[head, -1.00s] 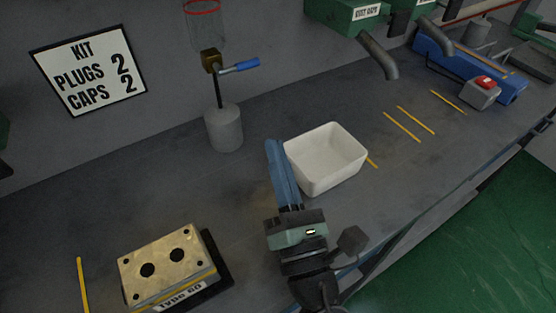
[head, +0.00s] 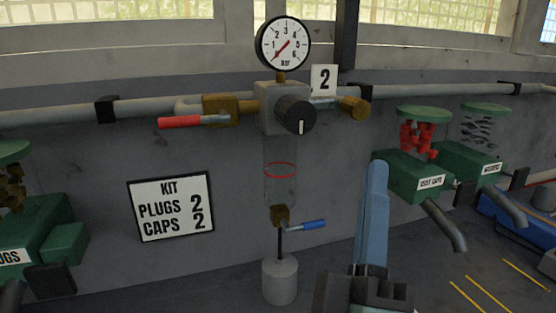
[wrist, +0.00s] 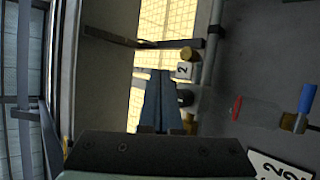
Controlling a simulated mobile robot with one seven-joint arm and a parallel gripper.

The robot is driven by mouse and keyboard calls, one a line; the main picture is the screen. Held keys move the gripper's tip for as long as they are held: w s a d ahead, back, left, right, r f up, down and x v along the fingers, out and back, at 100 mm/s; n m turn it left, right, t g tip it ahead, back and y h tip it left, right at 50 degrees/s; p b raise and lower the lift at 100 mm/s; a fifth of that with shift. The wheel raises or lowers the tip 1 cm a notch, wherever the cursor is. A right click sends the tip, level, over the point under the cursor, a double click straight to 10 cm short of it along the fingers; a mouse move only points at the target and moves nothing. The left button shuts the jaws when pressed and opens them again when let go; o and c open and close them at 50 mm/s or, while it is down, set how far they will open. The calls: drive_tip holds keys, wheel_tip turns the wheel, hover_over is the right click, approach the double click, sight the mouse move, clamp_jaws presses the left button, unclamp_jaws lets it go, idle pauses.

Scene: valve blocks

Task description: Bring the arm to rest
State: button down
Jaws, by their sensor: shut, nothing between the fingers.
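My gripper (head: 376,172) stands upright in the lower right of the head view, its blue fingers together and pointing up. It is shut and holds nothing. It is above the bench, in front of the wall with the pipework. The fingers (wrist: 158,80) also show in the wrist view, closed side by side, with the pipe and windows beyond. In the head view my wrist is cut off by the bottom edge.
A pressure gauge (head: 283,43) sits above a regulator knob (head: 296,114) on the wall pipe. Green dispensers (head: 418,178) stand right of my gripper. A kit sign (head: 171,207) hangs left of a grey cylinder (head: 280,280). Air around the fingers looks clear.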

drive_tip(key=s+a+r+m+t+y, duration=0.1)
drive_tip(key=s+a+r+m+y, duration=0.2)
drive_tip(key=a+r+m, duration=0.35)
drive_tip(key=s+a+r+m+t+y, duration=0.1)
drive_tip(key=s+a+r+m+y, duration=0.2)
drive_tip(key=r, duration=0.7)
wheel_tip(320, 180, up, 14)
drive_tip(key=w+m+y+p, duration=0.1)
drive_tip(key=p, duration=1.3)
drive_tip(key=shift+r+p, duration=0.2)
drive_tip(key=shift+p, duration=0.15)
